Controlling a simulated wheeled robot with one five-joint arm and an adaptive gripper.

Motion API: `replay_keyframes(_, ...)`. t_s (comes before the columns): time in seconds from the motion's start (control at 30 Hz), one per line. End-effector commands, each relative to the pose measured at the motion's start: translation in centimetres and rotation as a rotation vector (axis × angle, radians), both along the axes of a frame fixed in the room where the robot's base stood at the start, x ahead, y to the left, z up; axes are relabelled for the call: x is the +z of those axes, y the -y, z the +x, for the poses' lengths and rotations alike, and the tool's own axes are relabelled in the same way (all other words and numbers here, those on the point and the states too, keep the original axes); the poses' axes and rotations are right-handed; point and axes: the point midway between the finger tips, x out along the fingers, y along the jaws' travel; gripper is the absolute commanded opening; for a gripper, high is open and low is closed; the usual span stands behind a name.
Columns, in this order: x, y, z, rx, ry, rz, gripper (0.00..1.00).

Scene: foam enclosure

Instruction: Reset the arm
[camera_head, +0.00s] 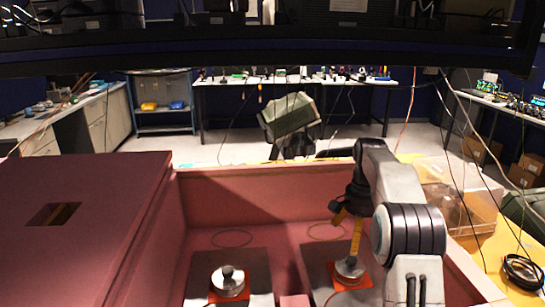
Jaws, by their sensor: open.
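My arm (381,190) reaches over the right side of the pink foam enclosure (250,186) and bends downward at its end. My gripper (347,234) hangs open with its yellow fingers apart. It is above a round metal piece with a knob (350,268), which rests on an orange-red square at the right. One finger overlaps the top of this piece in the picture; I cannot tell whether it touches. Nothing shows between the fingers. A second knobbed metal piece (228,279) rests on another orange-red square at the left, away from my gripper.
A pink foam cover (80,217) with a square hole lies at the left. Foam walls surround the working space. A clear box (455,200) and a black cable coil (522,271) are on the yellow surface at the right. Benches stand farther back.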

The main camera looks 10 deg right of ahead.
Motion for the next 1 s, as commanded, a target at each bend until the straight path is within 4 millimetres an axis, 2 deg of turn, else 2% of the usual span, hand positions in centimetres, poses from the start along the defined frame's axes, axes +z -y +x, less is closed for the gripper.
replay_keyframes(0.17,3.9,-1.5,-1.9,0.081,0.039,-0.010,1.00)
replay_keyframes(0.27,6.8,-2.7,-4.0,0.155,0.075,-0.021,1.00)
replay_keyframes(0.4,10.2,-4.6,-7.6,0.272,0.125,-0.038,1.00)
replay_keyframes(0.6,13.7,-6.9,-13.5,0.437,0.197,-0.072,1.00)
replay_keyframes(0.8,15.3,-8.9,-20.0,0.600,0.266,-0.109,1.00)
replay_keyframes(1.0,15.0,-10.2,-26.0,0.754,0.330,-0.153,1.00)
